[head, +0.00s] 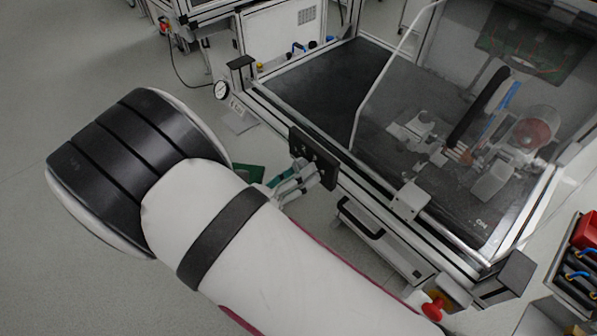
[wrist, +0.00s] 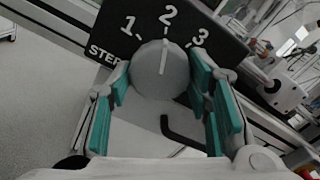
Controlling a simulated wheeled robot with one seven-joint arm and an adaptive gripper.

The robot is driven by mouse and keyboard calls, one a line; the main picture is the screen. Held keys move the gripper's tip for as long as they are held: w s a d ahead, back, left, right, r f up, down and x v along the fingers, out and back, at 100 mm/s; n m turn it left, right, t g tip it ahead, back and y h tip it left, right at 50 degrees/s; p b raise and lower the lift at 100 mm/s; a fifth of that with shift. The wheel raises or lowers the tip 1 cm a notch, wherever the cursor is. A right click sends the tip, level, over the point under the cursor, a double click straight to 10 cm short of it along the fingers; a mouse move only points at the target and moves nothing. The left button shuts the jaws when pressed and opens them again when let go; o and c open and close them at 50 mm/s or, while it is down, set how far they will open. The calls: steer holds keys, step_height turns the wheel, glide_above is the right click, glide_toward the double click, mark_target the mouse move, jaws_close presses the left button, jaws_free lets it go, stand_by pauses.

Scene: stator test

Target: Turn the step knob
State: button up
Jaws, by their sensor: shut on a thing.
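The step knob (wrist: 158,68) is a round grey knob on a black panel (wrist: 90,25) marked STEP with the numbers 1, 2 and 3. In the wrist view, its white line points at or close to the 2. My gripper (wrist: 161,76) is shut on the knob, with one teal-padded finger on its left side and one on its right. In the head view, my gripper (head: 290,182) is at the front of the black panel (head: 316,158) on the station's near edge. There, the knob is hidden by the gripper.
Behind the panel is the station's dark deck (head: 325,75) with a clear cover and fixtures. A red emergency button (head: 433,306) is low on the right. The grey floor at left is open.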

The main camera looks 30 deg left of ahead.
steer(key=o, duration=1.1)
steer(key=shift+o, duration=0.2)
steer(key=v, duration=1.2)
